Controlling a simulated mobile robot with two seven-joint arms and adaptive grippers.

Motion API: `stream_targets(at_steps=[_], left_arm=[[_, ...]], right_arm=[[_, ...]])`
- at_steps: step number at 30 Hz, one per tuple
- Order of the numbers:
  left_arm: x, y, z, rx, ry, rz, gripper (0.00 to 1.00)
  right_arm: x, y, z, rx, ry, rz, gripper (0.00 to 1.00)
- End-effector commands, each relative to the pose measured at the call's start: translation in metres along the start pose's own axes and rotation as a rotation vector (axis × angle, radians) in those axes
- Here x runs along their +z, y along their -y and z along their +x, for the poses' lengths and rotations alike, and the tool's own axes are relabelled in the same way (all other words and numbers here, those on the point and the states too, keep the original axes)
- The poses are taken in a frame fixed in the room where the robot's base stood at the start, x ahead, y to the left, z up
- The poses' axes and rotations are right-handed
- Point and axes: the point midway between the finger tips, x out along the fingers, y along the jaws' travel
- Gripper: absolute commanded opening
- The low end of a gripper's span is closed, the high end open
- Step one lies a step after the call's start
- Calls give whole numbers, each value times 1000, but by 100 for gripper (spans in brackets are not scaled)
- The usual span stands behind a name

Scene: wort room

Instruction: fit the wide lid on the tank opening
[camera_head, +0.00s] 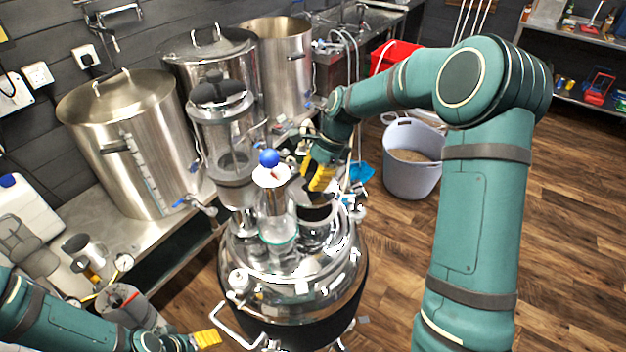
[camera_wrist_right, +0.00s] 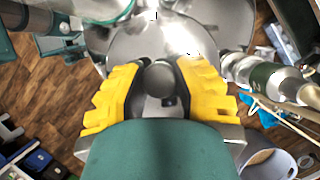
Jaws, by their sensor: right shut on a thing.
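The tank (camera_head: 283,268) is a shiny steel vessel with a domed top and dark lower wall, in the lower middle of the head view. My right gripper (camera_head: 318,192) is over the right part of its top. In the right wrist view, my right gripper (camera_wrist_right: 158,85) is shut on the dark round knob of the wide lid (camera_wrist_right: 150,35), a shiny metal disc. The tank opening is not clearly visible beneath the gripper, and I cannot tell whether the lid touches its rim. My left gripper (camera_head: 207,339) shows only a yellow finger at the bottom edge.
A glass and steel column with a blue ball (camera_head: 269,158) rises from the tank top, close left of my right gripper. Large steel pots (camera_head: 140,150) stand on the bench behind. A grey bucket (camera_head: 412,175) is on the wooden floor to the right.

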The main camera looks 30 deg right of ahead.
Motion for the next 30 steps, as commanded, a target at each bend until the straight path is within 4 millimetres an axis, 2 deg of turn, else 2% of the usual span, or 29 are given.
stream_targets(at_steps=[5, 19, 30], left_arm=[[1, 2, 8, -1, -1, 1, 68], [5, 16, 46, -9, -1, 0, 68], [6, 17, 50, -10, -1, 0, 68]], right_arm=[[-3, 0, 7, -1, 0, 0, 0], [-21, 0, 47, 0, 1, 0, 0], [-22, 0, 50, -1, 0, 0, 0]])
